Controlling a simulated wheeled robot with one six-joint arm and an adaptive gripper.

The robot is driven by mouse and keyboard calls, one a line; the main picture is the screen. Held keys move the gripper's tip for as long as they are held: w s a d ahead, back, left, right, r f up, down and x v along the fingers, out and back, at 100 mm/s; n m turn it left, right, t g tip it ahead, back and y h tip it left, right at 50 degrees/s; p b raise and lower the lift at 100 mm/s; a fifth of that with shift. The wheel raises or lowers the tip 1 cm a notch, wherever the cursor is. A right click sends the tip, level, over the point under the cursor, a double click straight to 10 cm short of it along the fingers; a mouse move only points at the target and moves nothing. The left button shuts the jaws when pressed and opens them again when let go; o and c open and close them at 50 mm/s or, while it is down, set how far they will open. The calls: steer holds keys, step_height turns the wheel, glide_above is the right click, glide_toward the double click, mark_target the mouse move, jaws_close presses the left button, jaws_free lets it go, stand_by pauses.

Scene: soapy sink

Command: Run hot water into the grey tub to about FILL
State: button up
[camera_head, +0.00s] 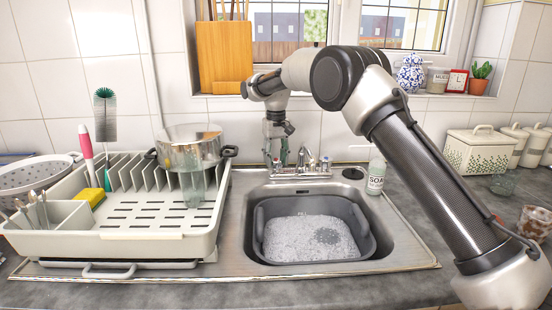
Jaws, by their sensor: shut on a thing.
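The grey tub (259,235) sits in the steel sink basin. White foamy, bubbly liquid (300,243) covers its bottom, with a darker round patch at the right. A small marking shows faintly on its inner back wall, too small to read surely. The chrome tap (310,165) stands behind the tub, its spout above the tub's back edge. I cannot make out a clear water stream. My gripper (276,160) points down at the tap's left end and is shut on the left tap handle, which its fingers mostly hide.
A green-labelled soap bottle (376,176) stands right of the tap. White canisters (480,151) stand at the back right. My arm spans the right side above the counter.

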mark_target(276, 159)
steer(key=shift+n, duration=3)
steer(key=o, duration=1)
steer(key=shift+o, duration=0.2)
step_height(276, 159, up, 12)
